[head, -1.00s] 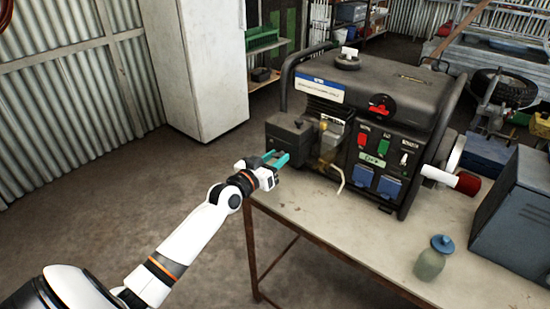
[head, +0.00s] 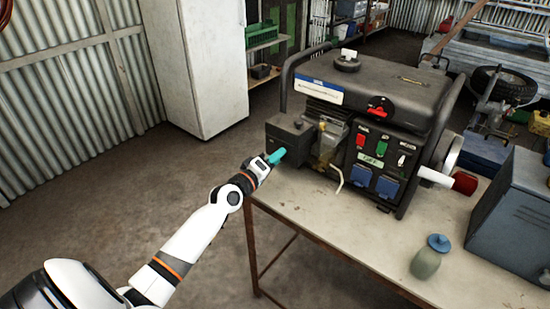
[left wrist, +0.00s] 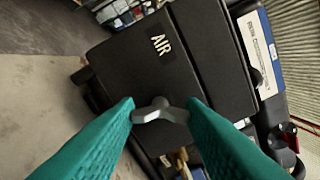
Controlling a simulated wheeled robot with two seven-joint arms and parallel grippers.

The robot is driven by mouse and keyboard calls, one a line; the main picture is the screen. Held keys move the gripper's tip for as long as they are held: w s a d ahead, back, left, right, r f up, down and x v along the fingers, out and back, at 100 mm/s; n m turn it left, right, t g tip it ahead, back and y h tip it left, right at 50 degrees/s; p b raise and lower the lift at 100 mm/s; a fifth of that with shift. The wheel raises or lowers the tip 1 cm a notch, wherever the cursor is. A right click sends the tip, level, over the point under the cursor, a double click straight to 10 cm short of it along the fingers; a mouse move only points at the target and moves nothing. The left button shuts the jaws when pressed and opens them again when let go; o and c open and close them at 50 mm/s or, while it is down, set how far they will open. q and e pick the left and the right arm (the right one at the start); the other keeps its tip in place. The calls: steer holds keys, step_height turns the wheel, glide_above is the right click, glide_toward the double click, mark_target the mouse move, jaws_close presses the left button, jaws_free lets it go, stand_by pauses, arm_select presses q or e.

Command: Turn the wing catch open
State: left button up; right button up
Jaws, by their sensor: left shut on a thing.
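The grey wing catch (left wrist: 160,111) shows in the left wrist view, on the lower part of the black box marked AIR (left wrist: 145,62). Its two wings lie between my teal fingertips, one touching each wing. My left gripper (head: 279,155) is shut on it, in front of the black air box (head: 287,131) at the generator's left end. In the head view my fingers hide the catch. The box's cover looks closed. My right gripper is in neither view.
The generator (head: 385,88) stands on a pale worktop (head: 310,210) with a rusty frame. A jar with a blue lid (head: 428,262) and a blue-grey metal box (head: 515,215) stand to the right. A white cabinet (head: 208,65) stands behind. The floor left of the table is clear.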

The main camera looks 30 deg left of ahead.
arm_select(q)
steer(key=n, duration=0.5)
steer(key=shift+p, duration=0.35)
steer(key=shift+n, duration=0.4)
steer(key=o, duration=1)
steer(key=shift+s, duration=0.1)
steer(key=s, duration=0.4)
steer(key=s+b, duration=0.1)
steer(key=s, duration=0.3)
steer(key=s+a, duration=0.1)
steer(key=s, duration=0.2)
steer(key=shift+s, duration=0.4)
